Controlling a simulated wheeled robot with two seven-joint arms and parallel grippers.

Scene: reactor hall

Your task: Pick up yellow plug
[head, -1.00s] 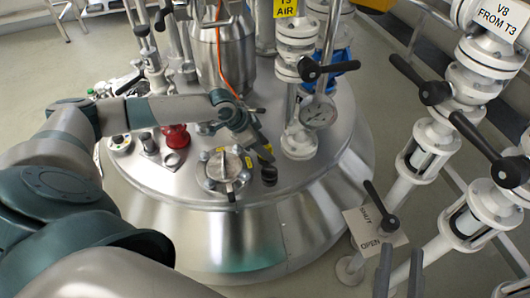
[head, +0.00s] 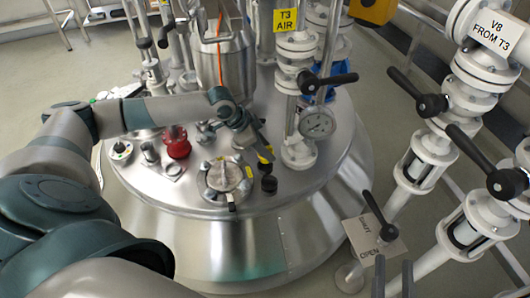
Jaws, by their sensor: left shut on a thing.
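My left gripper (head: 258,143) is over the steel vessel lid, its dark fingers pointing down and right. It is shut on a small yellow piece, which looks like the yellow plug (head: 266,154), at its fingertips. The fingers partly hide the plug. A black knob (head: 268,184) stands on the lid just below it in the picture, and I cannot tell whether they touch.
The round steel vessel (head: 300,240) carries a bolted hatch (head: 224,176), a red fitting (head: 177,143), a pressure gauge (head: 316,123) and a white flanged pipe (head: 300,148). White valve pipes (head: 425,150) and a SHUT/OPEN plate (head: 383,250) stand at the right. Grey floor lies between.

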